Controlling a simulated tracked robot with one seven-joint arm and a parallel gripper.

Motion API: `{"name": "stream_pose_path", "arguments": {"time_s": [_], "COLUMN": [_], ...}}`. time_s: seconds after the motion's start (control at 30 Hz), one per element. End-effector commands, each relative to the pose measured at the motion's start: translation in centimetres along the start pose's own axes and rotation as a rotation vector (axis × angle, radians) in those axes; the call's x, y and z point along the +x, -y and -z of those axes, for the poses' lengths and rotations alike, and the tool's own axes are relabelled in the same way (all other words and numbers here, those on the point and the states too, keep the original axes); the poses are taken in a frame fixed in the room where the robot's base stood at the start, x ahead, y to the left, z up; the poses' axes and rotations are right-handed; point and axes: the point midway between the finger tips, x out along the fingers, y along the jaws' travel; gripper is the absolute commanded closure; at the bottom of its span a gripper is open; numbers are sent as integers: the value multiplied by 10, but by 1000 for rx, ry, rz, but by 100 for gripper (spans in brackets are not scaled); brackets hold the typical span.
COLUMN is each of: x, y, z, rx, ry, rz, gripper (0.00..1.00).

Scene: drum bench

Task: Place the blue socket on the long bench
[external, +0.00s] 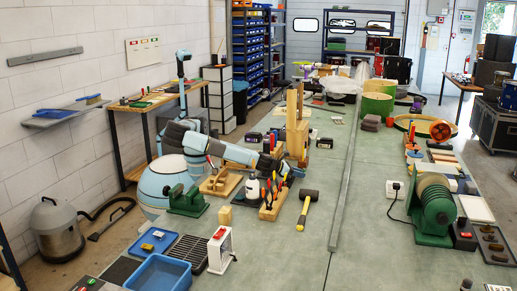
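The long bench (285,262) has a grey-green top and runs from the front of the external view toward the back. My arm reaches low over its left part from the pale blue base. My gripper (293,173) is at the arm's end, just above or beside a wooden rack (270,209) of hand tools. The fingers are too small and crowded by tools to tell whether they are open or hold anything. I cannot pick out a blue socket with certainty in this view.
A mallet (307,208) lies right of the rack. A blue bin (160,273) and a shallow blue tray (155,242) are at the front left. A metal bar (344,190) runs lengthwise. A green machine (434,208) stands at right. The front middle is clear.

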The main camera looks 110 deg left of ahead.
Motion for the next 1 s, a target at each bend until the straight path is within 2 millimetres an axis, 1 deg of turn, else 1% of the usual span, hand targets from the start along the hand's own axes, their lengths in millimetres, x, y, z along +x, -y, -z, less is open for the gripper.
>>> {"name": "stream_pose_path", "arguments": {"time_s": [0.3,0.43,0.57,0.9,1.0], "x": [-1,-10,-29,-88,-102], "y": [0,1,1,1,0], "z": [-1,-1,0,0,0], "rx": [-1,-1,1,0,0], "ry": [0,0,-1,-1,-1], "rz": [0,2,3,3,1], "gripper": [58,58,58,58,58]}}
